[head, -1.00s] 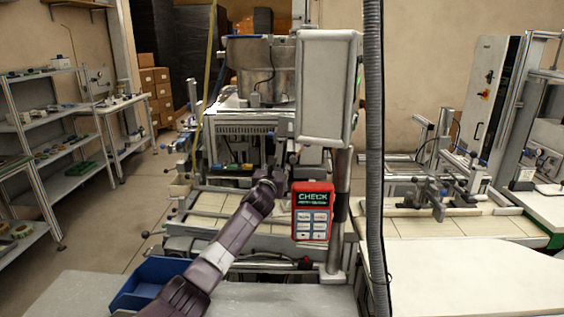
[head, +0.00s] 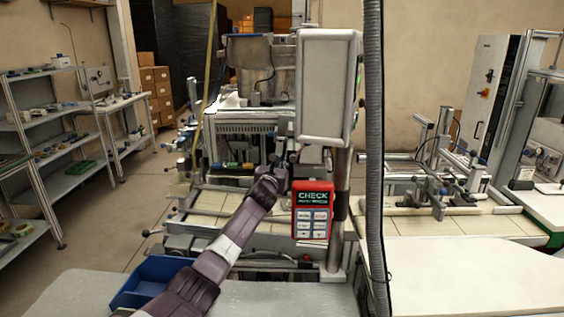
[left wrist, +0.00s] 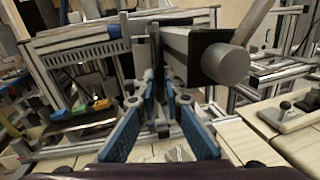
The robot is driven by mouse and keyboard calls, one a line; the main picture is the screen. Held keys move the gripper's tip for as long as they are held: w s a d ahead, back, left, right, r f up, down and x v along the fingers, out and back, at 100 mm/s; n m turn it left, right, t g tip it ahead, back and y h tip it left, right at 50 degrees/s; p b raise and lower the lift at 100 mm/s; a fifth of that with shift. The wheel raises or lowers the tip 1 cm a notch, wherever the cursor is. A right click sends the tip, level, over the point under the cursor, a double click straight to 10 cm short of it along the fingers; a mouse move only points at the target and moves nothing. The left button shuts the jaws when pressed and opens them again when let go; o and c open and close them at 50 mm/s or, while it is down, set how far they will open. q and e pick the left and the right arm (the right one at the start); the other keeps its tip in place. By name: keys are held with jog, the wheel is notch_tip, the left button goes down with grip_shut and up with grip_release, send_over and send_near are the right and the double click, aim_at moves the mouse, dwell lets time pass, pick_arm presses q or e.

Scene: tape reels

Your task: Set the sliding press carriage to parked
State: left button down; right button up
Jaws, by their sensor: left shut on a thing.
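My left arm reaches up to the press in the middle of the head view. My left gripper (head: 279,174) is at the front of the press, left of the red panel. In the left wrist view its blue fingers (left wrist: 160,97) close in on a narrow dark upright part, which seems to be the press carriage's handle. The fingertips hide most of the grip. Just beyond and to the right is a pale block with a grey cylinder end (left wrist: 226,64). I cannot tell where the carriage stands along its travel. My right gripper is not in view.
A red CHECK panel (head: 313,210) hangs close to the right of my gripper. A grey post and hose (head: 374,150) stand farther right. A blue bin (head: 150,283) sits at the front left. A pale worktop (head: 470,275) at right is clear.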

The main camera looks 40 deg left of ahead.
aim_at(281, 151)
pick_arm(q)
jog(key=b+x, duration=0.2)
jog(key=x, duration=0.1)
jog(key=shift+s+f, duration=0.1)
jog(key=shift+f, duration=0.05)
jog(key=shift+w+a+b, duration=0.65)
jog(key=shift+a+b, duration=0.05)
jog(key=shift+b, duration=0.05)
jog(key=c, duration=2)
grip_release()
jog(key=shift+c, duration=0.2)
jog(key=shift+s+a, duration=0.1)
